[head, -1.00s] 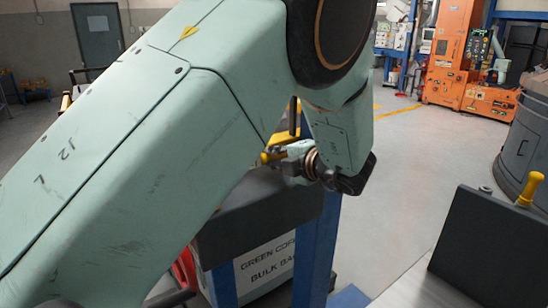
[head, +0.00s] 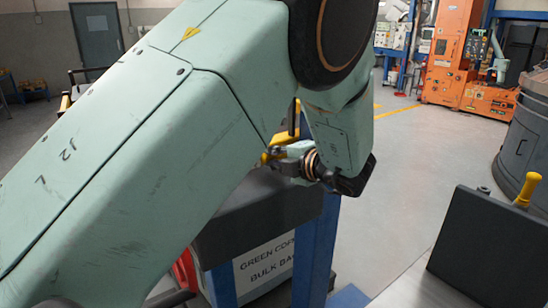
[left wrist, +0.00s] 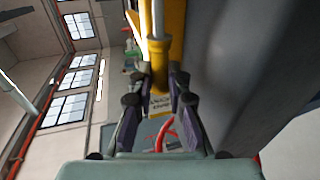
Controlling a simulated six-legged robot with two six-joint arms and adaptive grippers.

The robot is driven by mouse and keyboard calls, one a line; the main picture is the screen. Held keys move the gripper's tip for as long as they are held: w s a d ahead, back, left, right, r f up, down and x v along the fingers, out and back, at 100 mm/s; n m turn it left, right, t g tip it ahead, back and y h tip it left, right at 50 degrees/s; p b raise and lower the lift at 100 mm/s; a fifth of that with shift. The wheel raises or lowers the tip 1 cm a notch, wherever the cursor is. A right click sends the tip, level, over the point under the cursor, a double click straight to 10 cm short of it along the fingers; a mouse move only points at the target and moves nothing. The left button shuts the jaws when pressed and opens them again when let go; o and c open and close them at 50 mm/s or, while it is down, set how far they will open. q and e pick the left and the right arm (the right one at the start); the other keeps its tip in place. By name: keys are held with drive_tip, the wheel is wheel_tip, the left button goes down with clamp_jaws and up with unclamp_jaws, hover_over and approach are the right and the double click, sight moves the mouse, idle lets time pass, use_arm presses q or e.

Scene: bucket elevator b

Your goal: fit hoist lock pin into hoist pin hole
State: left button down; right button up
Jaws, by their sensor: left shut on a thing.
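My left gripper (head: 283,155) is at the middle of the head view, beside a yellow upright part (head: 296,118) above a dark block. In the left wrist view its two dark fingers (left wrist: 158,100) are closed on the yellow handle of the hoist lock pin (left wrist: 158,62). The pin's grey shaft points away from the gripper, in line with a yellow upright (left wrist: 176,22). The hoist pin hole is not visible, and I cannot tell whether the shaft tip is in it. My right gripper is not in view.
The dark block (head: 262,200) stands on a blue frame (head: 316,245) just below the gripper. Another yellow-handled pin (head: 528,188) stands by a dark panel (head: 490,245) at right. A large grey drum (head: 525,140) is behind it. Open floor lies between.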

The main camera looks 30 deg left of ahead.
sight(248, 164)
use_arm(q)
drive_tip(key=shift+a, duration=0.1)
idle(0.3)
drive_tip(key=shift+w+d+p, duration=0.1)
drive_tip(key=shift+w+d, duration=0.2)
drive_tip(key=shift+w, duration=0.4)
drive_tip(key=shift+w+d+p, duration=0.1)
drive_tip(key=shift+w+d, duration=0.2)
drive_tip(key=shift+w, duration=0.45)
drive_tip(key=shift+w+d+p, duration=0.1)
drive_tip(key=shift+w+d, duration=0.2)
drive_tip(key=shift+w, duration=0.4)
idle(0.5)
drive_tip(key=c, duration=1.2)
unclamp_jaws()
drive_tip(key=shift+w+d, duration=0.1)
drive_tip(key=shift+w, duration=0.05)
drive_tip(key=shift+s, duration=0.2)
drive_tip(key=s+a, duration=0.1)
drive_tip(key=s, duration=0.2)
drive_tip(key=s+a+b, duration=0.1)
drive_tip(key=s, duration=0.2)
drive_tip(key=s+a+b, duration=0.1)
drive_tip(key=s+a, duration=0.1)
drive_tip(key=shift+s+f, duration=0.1)
drive_tip(key=shift+s, duration=0.3)
drive_tip(key=shift+s+a, duration=0.15)
drive_tip(key=shift+s, duration=0.25)
